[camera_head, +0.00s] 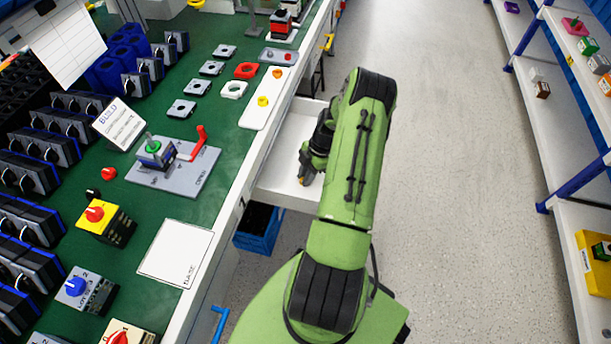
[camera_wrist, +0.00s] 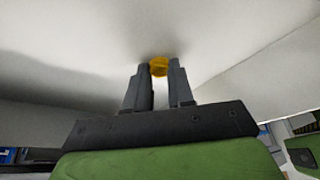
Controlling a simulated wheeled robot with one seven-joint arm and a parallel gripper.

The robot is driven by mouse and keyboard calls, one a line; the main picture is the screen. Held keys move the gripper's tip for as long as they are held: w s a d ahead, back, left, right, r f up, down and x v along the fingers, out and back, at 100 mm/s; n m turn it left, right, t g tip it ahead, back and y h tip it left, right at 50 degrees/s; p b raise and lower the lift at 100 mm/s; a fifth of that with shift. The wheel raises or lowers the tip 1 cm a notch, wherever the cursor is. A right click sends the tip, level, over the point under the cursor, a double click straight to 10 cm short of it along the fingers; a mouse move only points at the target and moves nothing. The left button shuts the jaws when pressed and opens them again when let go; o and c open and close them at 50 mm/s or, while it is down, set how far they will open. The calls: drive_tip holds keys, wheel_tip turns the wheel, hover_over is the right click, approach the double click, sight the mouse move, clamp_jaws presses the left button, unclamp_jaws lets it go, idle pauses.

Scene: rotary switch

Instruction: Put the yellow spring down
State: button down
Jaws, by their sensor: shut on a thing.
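The yellow spring (camera_wrist: 159,67) shows between my fingertips in the wrist view, small and round. My gripper (camera_wrist: 160,77) is shut on it. In the head view my gripper (camera_head: 305,176) points down inside an open white drawer (camera_head: 283,192) at the side of the green bench. A little orange-yellow shows at its tip there. The drawer's white floor lies close beyond the spring in the wrist view. I cannot tell whether the spring touches it.
The green bench (camera_head: 190,208) on the left carries switches and a grey fixture (camera_head: 175,165) with a red handle. A blue crate (camera_head: 258,230) is below the drawer. Shelves (camera_head: 560,110) stand at the right, with clear floor between.

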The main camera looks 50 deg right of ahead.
drive_tip(key=c, duration=1)
unclamp_jaws()
